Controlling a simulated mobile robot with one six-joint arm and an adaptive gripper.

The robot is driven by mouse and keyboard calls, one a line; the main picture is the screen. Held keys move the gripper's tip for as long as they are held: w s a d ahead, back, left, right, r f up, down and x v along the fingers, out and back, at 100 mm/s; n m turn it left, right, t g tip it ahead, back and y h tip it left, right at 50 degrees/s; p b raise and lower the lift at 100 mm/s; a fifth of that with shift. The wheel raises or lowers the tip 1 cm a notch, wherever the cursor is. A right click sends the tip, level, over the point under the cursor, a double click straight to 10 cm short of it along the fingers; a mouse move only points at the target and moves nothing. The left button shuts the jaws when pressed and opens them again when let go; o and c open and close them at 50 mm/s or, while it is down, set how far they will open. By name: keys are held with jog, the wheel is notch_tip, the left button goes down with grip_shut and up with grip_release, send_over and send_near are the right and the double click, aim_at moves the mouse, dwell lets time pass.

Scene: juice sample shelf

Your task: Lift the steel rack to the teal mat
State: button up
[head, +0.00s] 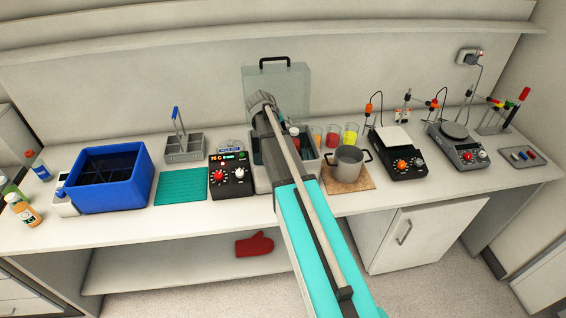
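A grey rack (185,153) with open compartments and an upright handle with a blue grip stands on the counter at left of centre. It looks empty. The flat teal mat (181,186) lies just in front of it and looks bare. My arm reaches over the counter at the centre, across the water bath (262,180). My gripper is hidden behind the arm, so its fingers and anything in them cannot be seen. The arm also covers most of the bath's inside, so I cannot tell whether another rack sits there.
A blue bin (110,180) stands left of the mat. The bath's control box (231,177) reads about 75 C, and its clear lid (277,85) stands raised behind. A pot (348,163), glasses of juice (350,134) and a hotplate (398,152) are to the right.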

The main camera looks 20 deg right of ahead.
grip_shut()
jog(key=shift+r, duration=0.1)
dwell(0.4)
notch_tip(320, 180, up, 10)
jog(key=p, duration=1)
dwell(0.9)
notch_tip(320, 180, up, 5)
jog(key=p, duration=0.5)
jog(key=shift+r+p, duration=0.2)
jog(key=shift+p, duration=0.15)
jog(key=shift+w+a, duration=0.1)
dwell(0.4)
